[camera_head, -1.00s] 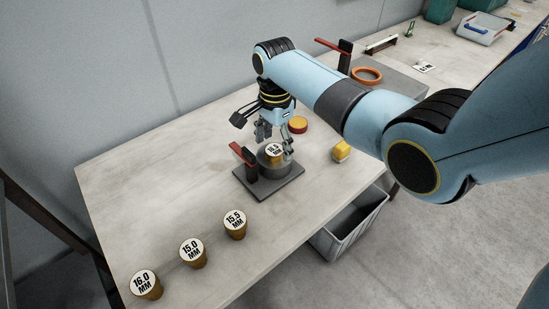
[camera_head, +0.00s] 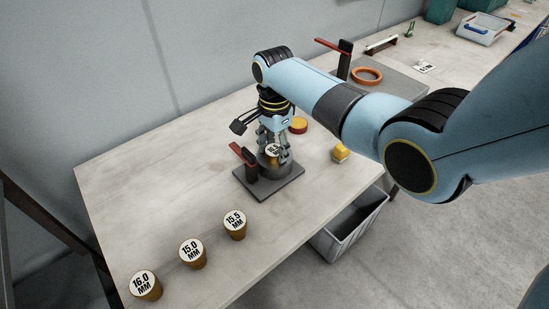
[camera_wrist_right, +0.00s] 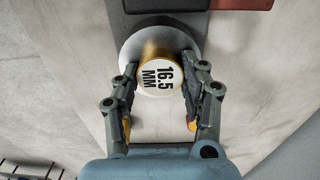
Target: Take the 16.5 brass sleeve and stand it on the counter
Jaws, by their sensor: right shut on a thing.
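The 16.5 brass sleeve (camera_wrist_right: 160,76), with a white "16.5 MM" top, sits upright in the round grey holder of a small clamp fixture (camera_head: 284,189). In the head view the sleeve (camera_head: 272,150) is partly hidden by my right gripper's fingers. My right gripper (camera_head: 273,152) points down over the fixture, its fingers on both sides of the sleeve and shut on it. The right wrist view also shows the gripper (camera_wrist_right: 160,88) around the sleeve. The counter (camera_head: 150,180) is the pale worktop under the fixture. My left gripper is not in view.
Brass sleeves marked 15.5 (camera_head: 235,226), 15.0 (camera_head: 193,253) and 16.0 (camera_head: 146,285) stand along the front left. The fixture has a red lever (camera_head: 242,154). A grey bin (camera_head: 345,230) stands below. The counter's left is clear.

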